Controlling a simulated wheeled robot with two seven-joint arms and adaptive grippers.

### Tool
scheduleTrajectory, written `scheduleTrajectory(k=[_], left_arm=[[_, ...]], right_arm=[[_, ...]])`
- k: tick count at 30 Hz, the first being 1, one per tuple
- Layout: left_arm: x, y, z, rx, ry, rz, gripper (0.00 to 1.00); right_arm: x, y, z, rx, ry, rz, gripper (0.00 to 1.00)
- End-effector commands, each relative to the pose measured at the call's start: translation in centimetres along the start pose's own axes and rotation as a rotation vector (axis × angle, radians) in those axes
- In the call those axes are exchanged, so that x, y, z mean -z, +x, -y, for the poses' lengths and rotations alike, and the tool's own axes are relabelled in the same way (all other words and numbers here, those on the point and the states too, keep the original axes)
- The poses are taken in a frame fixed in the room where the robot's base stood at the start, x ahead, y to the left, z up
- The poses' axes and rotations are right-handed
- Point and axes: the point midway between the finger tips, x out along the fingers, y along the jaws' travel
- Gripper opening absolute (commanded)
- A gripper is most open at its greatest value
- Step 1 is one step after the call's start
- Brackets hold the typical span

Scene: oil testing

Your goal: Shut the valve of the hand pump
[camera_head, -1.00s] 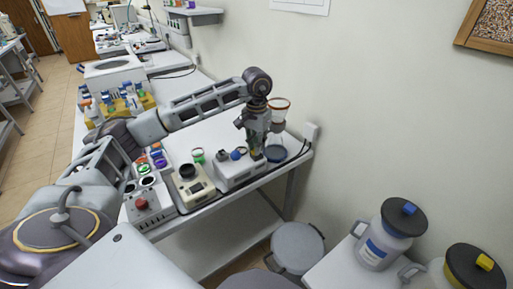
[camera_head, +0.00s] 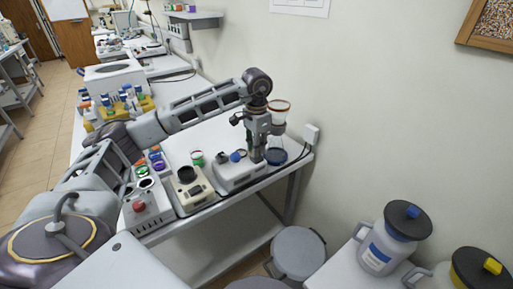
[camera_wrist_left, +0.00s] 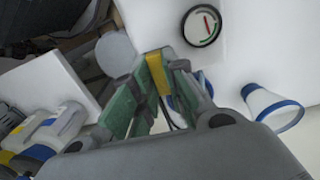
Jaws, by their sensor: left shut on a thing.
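The hand pump (camera_head: 236,176) is a white box on the bench's right end, with a blue knob (camera_head: 236,157) on top. In the left wrist view its white body (camera_wrist_left: 182,12) carries a round gauge (camera_wrist_left: 202,26) with a red needle. My left gripper (camera_head: 257,158) points down at the pump's right end. In the left wrist view the green pads of my left gripper (camera_wrist_left: 150,92) are shut on a yellow handle (camera_wrist_left: 157,78), apparently the valve. The fingers partly cover the handle, and it cannot be made out in the head view. My right gripper is not in view.
A beige device (camera_head: 190,190) and a red-button box (camera_head: 140,206) stand left of the pump. Capped jugs (camera_head: 384,245) are at lower right.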

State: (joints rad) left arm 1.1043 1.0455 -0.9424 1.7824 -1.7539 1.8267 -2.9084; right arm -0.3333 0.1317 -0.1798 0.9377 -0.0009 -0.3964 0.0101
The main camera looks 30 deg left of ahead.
Motion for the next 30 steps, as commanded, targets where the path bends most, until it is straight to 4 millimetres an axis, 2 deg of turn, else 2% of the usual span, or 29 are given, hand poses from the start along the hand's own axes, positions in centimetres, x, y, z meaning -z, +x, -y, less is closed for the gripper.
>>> scheduleTrajectory(k=[6, 7, 11, 23, 30], left_arm=[[0.0, -0.1, 0.1, 0.001, 0.001, -0.003, 0.00], [0.0, -0.1, 0.1, 0.001, 0.001, -0.003, 0.18], [0.0, -0.1, 0.0, 0.001, 0.000, -0.002, 0.35], [0.0, -0.2, 0.0, 0.000, 0.000, -0.001, 0.36], [0.1, -1.6, 0.0, 0.000, 0.000, -0.002, 0.36]], right_arm=[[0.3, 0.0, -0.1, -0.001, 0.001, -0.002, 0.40], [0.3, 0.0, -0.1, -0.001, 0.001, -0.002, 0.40], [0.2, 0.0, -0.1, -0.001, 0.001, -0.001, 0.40], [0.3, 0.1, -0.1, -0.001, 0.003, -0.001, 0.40], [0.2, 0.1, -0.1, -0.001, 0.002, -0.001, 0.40]])
